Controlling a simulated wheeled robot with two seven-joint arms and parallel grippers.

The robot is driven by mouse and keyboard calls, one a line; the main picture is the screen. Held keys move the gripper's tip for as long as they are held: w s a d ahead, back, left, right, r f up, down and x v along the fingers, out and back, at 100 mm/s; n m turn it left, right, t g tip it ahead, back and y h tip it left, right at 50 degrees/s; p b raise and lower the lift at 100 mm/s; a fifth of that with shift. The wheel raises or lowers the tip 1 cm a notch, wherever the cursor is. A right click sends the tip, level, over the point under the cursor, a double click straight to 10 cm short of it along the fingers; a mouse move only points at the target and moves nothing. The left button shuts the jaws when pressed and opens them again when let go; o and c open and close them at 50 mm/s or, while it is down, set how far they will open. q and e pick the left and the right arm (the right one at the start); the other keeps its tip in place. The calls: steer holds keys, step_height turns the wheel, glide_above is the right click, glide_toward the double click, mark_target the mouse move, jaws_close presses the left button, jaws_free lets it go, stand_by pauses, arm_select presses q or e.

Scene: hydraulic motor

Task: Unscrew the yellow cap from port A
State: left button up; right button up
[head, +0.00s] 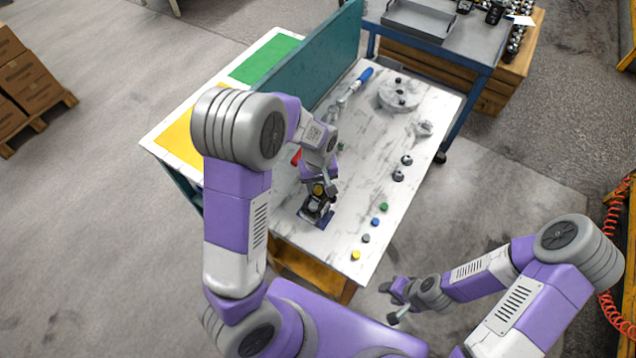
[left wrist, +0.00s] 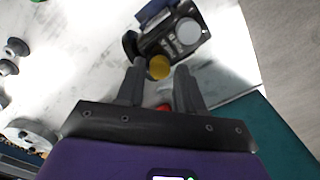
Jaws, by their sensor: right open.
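The hydraulic motor (head: 316,212) stands near the front end of the marble-topped table, partly hidden under my left arm. A yellow cap (left wrist: 159,67) shows on the near side of the motor (left wrist: 152,42) in the left wrist view. My left gripper (left wrist: 160,68) is open, with its fingertips on either side of this cap and visible gaps beside it. Whether the fingers reach down around the cap or are just above it, I cannot tell. The port's letter is not readable. My right gripper (head: 394,302) is open and empty, off the table's front right.
Loose yellow (head: 356,255), grey (head: 366,238), blue (head: 375,222) and green (head: 384,207) caps lie along the table's right edge. A blue-handled tool (head: 364,75) and a round marble-patterned disc (head: 400,94) lie farther back. A teal panel (head: 312,66) borders the left side.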

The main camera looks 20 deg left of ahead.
stand_by(0.3)
arm_select(q)
steer(key=m, duration=1)
stand_by(0.4)
